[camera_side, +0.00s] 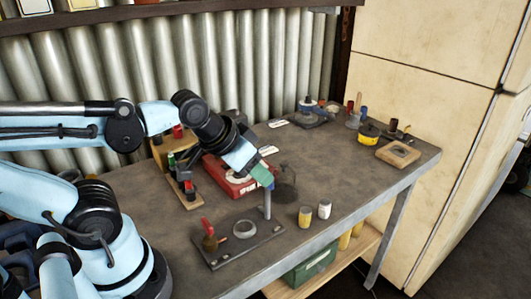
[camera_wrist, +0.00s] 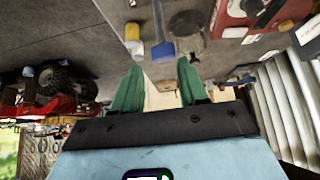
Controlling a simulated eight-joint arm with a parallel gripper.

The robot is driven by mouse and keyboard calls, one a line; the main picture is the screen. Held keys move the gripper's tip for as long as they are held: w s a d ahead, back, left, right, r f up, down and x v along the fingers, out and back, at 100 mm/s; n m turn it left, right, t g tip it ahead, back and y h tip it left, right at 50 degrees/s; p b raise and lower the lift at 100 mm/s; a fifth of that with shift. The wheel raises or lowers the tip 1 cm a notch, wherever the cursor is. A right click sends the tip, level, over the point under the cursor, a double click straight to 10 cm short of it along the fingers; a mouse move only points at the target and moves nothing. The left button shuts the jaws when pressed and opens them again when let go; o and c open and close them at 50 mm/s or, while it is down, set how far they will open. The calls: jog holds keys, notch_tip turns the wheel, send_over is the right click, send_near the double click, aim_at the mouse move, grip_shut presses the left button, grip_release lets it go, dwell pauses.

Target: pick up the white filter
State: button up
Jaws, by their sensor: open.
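The white filter (camera_side: 324,210) is a small upright white cylinder on the bench, right of a similar yellow cylinder (camera_side: 305,217). In the wrist view a small white cylinder (camera_wrist: 132,32) shows beyond the fingers, close to a yellowish one. My gripper (camera_side: 264,178) is above the bench, up and left of the white filter and apart from it. Its green fingers are spread with nothing between them in the wrist view (camera_wrist: 157,76).
A grey plate (camera_side: 232,258) with a ring, an upright post (camera_side: 267,205) and a red-handled tool lies at the front. A red box (camera_side: 228,176) stands behind my gripper. Several tins and a wooden tray (camera_side: 398,155) are at the right. Bench right of the white filter is clear.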

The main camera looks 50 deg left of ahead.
jog(key=o, duration=0.3)
jog(key=shift+w, duration=0.1)
jog(key=n+g, duration=0.2)
jog(key=g, duration=0.5)
send_over(326, 201)
jog(key=f, duration=0.2)
jog(key=shift+f, duration=5.65)
